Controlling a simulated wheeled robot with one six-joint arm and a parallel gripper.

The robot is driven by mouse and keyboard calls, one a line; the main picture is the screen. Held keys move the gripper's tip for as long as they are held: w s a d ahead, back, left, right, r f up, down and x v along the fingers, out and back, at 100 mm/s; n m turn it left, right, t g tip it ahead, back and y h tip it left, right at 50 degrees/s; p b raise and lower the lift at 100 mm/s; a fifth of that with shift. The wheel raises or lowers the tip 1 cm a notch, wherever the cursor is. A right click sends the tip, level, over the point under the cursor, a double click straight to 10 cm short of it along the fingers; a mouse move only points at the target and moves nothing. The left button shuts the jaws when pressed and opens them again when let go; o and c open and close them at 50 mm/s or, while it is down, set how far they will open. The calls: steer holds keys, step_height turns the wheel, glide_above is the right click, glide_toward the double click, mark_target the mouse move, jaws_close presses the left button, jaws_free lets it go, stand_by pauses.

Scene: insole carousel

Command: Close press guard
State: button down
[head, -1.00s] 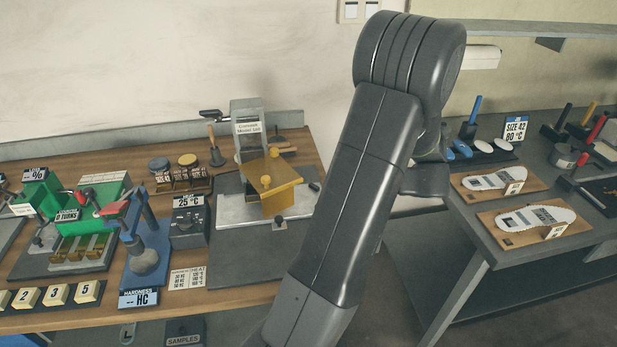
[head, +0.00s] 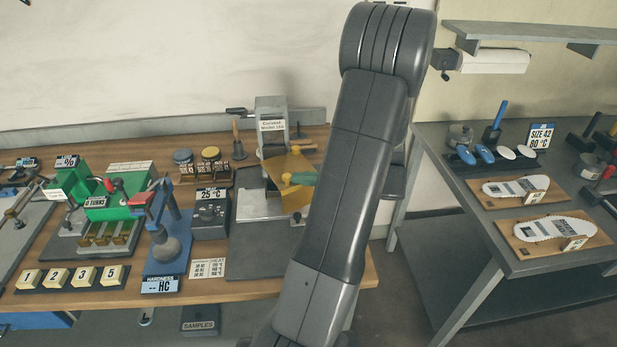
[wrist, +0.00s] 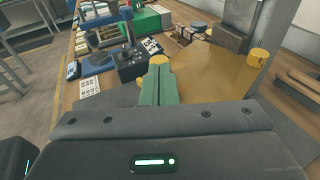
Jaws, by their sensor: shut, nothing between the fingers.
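The press (head: 271,118) is the grey upright machine with a model sign, at the back right of the wooden bench. Its guard (head: 276,167) is a yellow, see-through panel that slants out in front of it. The guard also fills the upper right of the wrist view (wrist: 213,75). Yellow knobs sit on the guard; the front one (head: 286,178) also shows in the wrist view (wrist: 158,60). My gripper (head: 300,179), with green fingers, is shut and empty. Its fingertips (wrist: 156,72) are right at the front knob; I cannot tell whether they touch it.
A dial box (head: 210,215), a blue hardness tester (head: 176,250) and a green machine (head: 118,195) stand left of the press. A grey table (head: 480,220) with insoles on boards stands to the right, across a gap. My arm hides part of the bench.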

mark_target(280, 187)
steer(key=a+m+t, duration=0.1)
steer(key=a, duration=0.1)
steer(key=a+m+t+h+b, duration=0.1)
steer(key=a+t, duration=0.1)
steer(key=a+m+t+h, duration=0.1)
steer(key=a, duration=0.1)
steer(key=shift+w+a+m+b, duration=0.1)
steer(key=shift+w+m+b, duration=0.2)
steer(key=shift+w, duration=0.05)
steer(key=shift+r, duration=0.1)
steer(key=s+a+b+v, duration=0.1)
steer(key=v, duration=1.3)
steer(key=shift+s, duration=0.1)
